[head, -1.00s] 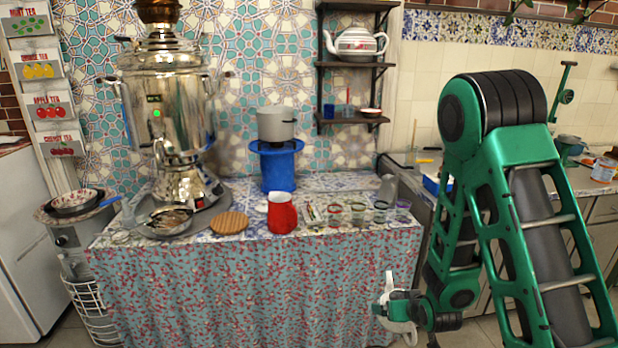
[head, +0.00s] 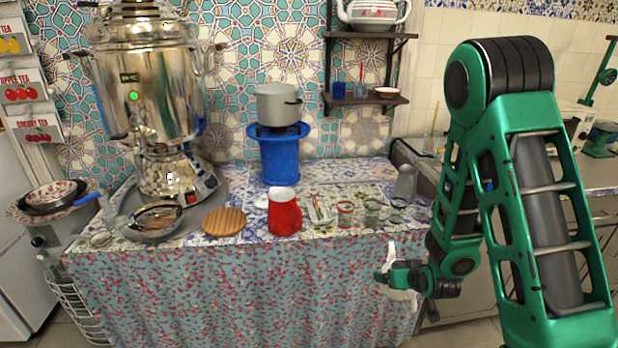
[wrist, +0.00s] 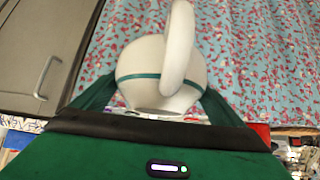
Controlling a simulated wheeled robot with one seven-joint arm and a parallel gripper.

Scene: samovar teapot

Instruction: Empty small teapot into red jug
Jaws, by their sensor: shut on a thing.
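The red jug (head: 284,217) stands upright near the front edge of the cloth-covered table, its pale inside showing from above. My gripper (head: 384,278) is in front of the table, below the tabletop and to the right of the jug. It is shut on the small white teapot (head: 402,295), which my gripper partly hides in the head view. In the wrist view the teapot (wrist: 143,62) shows a round white body with a green band and a large curved handle, between my green fingers. The teapot's contents cannot be seen.
Several small glasses (head: 372,212) stand right of the jug. A round wooden board (head: 223,222) and a pan (head: 152,220) lie left of it. The big samovar (head: 150,90) stands at the back left; a blue stand (head: 279,155) holds a grey pot (head: 278,104). The space before the tablecloth is free.

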